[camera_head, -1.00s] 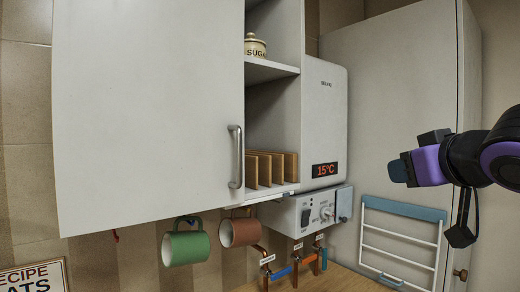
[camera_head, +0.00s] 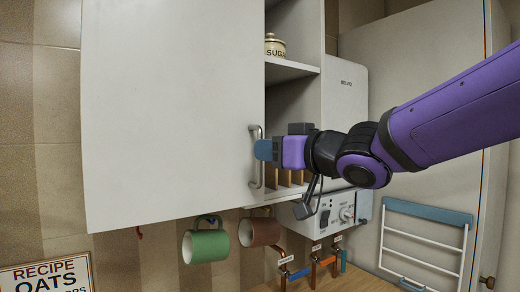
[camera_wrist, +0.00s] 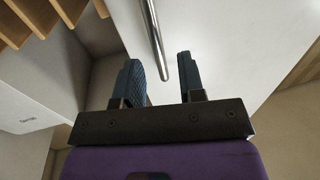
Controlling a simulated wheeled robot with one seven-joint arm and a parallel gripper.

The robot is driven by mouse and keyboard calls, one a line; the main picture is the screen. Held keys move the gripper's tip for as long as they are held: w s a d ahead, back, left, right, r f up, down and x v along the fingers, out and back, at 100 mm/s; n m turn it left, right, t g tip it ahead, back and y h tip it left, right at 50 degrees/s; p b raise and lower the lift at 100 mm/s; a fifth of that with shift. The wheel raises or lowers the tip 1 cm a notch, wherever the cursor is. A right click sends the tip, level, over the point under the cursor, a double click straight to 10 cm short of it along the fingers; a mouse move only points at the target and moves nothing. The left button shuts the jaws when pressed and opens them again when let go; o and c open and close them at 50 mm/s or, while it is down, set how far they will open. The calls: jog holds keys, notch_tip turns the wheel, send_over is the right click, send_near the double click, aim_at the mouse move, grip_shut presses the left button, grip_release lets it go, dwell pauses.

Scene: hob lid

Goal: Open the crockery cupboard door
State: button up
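A white heater (camera_head: 346,105) and control box (camera_head: 338,206) sit further right. A green mug (camera_head: 206,245) and a brown mug (camera_head: 259,232) hang below the cupboard. A folded rack (camera_head: 424,240) is at lower right.

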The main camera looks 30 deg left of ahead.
aim_at(260, 186)
jog(key=shift+x, duration=1.7)
grip_shut()
